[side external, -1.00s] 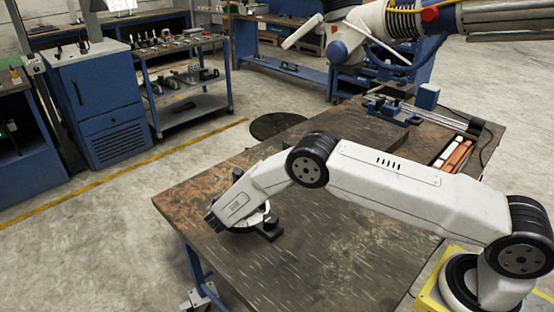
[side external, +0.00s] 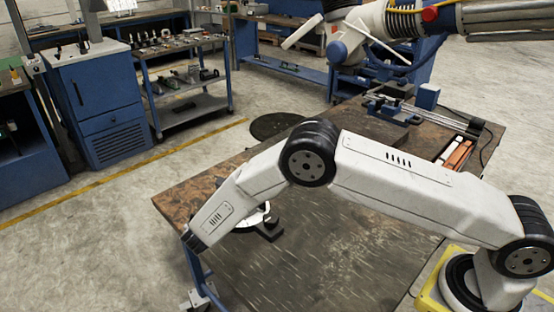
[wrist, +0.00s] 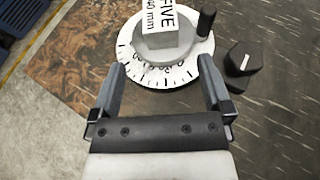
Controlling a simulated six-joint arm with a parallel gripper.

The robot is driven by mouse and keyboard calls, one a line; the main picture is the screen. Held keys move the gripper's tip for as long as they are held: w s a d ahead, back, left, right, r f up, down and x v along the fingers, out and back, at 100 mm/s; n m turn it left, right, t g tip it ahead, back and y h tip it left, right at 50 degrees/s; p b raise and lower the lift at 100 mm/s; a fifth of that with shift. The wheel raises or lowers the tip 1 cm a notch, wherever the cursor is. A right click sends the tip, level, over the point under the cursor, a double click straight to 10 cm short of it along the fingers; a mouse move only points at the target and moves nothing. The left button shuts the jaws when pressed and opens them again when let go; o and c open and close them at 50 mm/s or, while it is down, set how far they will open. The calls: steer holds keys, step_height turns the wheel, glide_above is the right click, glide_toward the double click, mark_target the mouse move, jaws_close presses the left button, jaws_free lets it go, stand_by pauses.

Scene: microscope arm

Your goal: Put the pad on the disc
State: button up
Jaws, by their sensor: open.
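A white disc (wrist: 172,76) with a graduated scale lies on the table in the wrist view; part of it shows beside my arm in the side external view (side external: 258,218). A pale block (wrist: 165,22) printed "FIVE" and "40 mm" sits over the grey middle of the disc, its top cut off by the frame. I cannot tell whether this is the pad. My gripper (wrist: 162,76) is open, its fingertips apart and reaching over the disc's near rim, with nothing held between them. In the side external view my arm hides the fingers.
A black upright handle (wrist: 205,20) stands at the disc's right rim. A black knob with a white line (wrist: 243,60) is to its right. The worn table top (side external: 330,240) is clear around them. A blue vise-like device (side external: 395,108) stands at the table's far end.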

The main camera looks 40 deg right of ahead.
steer(key=shift+s+a+r, duration=0.2)
steer(key=shift+s+a, duration=0.05)
steer(key=shift+a, duration=0.1)
stand_by(0.4)
steer(key=s+d+r+m+g+y, duration=0.1)
steer(key=s+d+r+m+y, duration=0.2)
steer(key=s+m, duration=0.5)
steer(key=s+d+r+m+g+y, duration=0.2)
steer(key=s+d+r+m+y, duration=0.2)
steer(key=s+m, duration=0.4)
steer(key=s+d+r+m+g+y, duration=0.1)
steer(key=s+d+r+m+y, duration=0.3)
steer(key=s+m, duration=0.4)
steer(key=shift+s+d+r+g, duration=0.25)
steer(key=shift+s+d, duration=0.2)
steer(key=shift+s, duration=1.1)
